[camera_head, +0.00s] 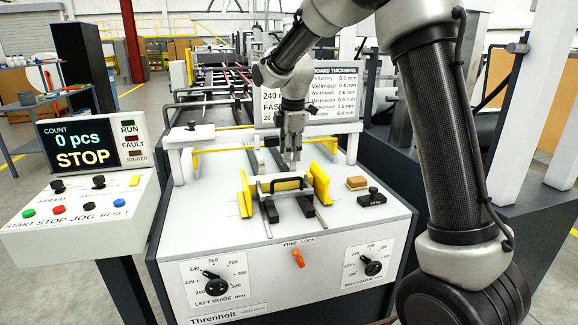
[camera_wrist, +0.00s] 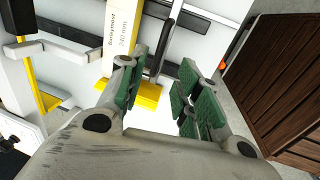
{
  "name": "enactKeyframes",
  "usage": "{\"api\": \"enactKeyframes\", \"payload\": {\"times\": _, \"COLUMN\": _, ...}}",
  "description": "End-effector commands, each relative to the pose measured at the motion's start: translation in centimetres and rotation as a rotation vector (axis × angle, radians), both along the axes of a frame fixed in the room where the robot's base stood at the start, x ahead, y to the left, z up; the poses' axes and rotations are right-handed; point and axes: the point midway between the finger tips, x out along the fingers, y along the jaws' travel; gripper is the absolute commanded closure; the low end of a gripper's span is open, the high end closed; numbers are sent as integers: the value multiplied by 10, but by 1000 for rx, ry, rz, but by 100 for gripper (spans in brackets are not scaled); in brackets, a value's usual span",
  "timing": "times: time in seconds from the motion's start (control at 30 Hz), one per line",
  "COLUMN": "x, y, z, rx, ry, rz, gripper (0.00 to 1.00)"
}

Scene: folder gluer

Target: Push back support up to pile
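My gripper (camera_head: 289,163) points down just above the pile area. In the wrist view, my gripper (camera_wrist: 160,92) has its green-padded fingers apart with nothing between them.
A small tan block (camera_head: 357,183) and a black weight (camera_head: 371,197) stand right of the guides. An orange lever (camera_head: 298,258) and two dials (camera_head: 217,283) are on the front panel. The control box (camera_head: 80,215) at left reads "0 pcs STOP". A white crossbar (camera_head: 262,133) spans behind.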

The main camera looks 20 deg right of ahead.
Motion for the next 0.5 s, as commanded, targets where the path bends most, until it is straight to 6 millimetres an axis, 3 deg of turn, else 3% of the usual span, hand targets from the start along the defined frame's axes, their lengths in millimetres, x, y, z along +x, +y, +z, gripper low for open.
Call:
{"api": "enactKeyframes", "payload": {"times": 0.2, "x": -5, "y": 0, "z": 25, "rx": 0, "ry": -1, "rz": 0, "gripper": 67}}
{"api": "enactKeyframes", "payload": {"times": 0.5, "x": -6, "y": 0, "z": 28, "rx": 0, "ry": 1, "rz": 0, "gripper": 67}}
